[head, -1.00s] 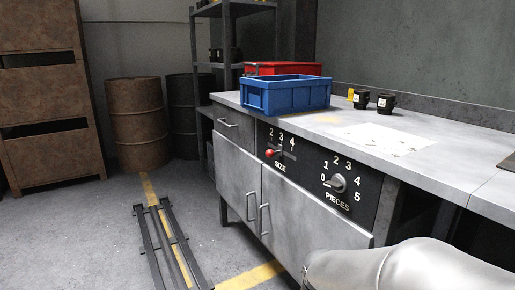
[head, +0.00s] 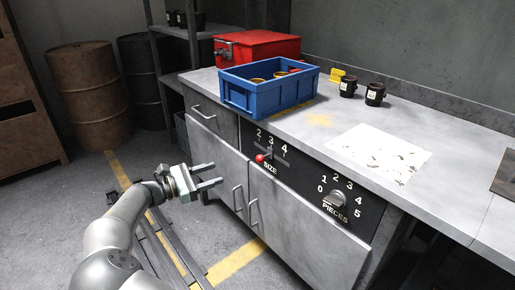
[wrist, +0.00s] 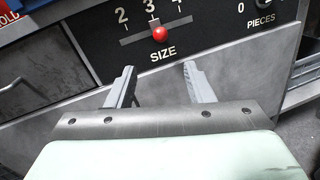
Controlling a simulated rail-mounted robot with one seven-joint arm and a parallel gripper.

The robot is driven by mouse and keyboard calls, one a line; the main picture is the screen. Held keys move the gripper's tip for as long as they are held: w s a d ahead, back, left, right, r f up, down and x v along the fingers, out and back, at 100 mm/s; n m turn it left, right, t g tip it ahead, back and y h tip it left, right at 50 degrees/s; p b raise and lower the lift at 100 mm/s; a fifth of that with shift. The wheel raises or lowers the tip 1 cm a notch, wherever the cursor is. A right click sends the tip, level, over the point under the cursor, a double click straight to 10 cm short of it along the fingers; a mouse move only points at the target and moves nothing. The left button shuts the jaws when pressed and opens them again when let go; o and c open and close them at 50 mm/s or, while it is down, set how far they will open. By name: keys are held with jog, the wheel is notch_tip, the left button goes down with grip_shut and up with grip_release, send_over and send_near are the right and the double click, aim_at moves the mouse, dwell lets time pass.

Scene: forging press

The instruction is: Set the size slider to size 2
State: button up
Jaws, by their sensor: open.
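The size slider (head: 260,158) has a red knob on a short lever, on a black panel at the front of the bench. Its lever stands under the 3 of the 2-3-4 scale. In the wrist view, the red knob (wrist: 159,34) shows beneath the 3, near the middle of its slot. My gripper (head: 219,174) is open and empty, in front of the cabinet and left of the knob in the head view. In the wrist view, my open fingers (wrist: 159,66) point toward the panel, with the knob ahead between their lines, not touched.
The PIECES dial (head: 335,198) sits right of the slider on the same panel. Cabinet door handles (head: 245,208) stick out below. A blue crate (head: 268,97), a red box (head: 262,47) and two black cups (head: 348,88) stand on the bench.

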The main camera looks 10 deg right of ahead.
aim_at(261, 157)
jog(key=b+x, duration=0.3)
jog(key=x, duration=1.4)
jog(key=shift+s+d+b, duration=0.1)
jog(key=shift+d+b, duration=0.1)
jog(key=shift+b, duration=0.15)
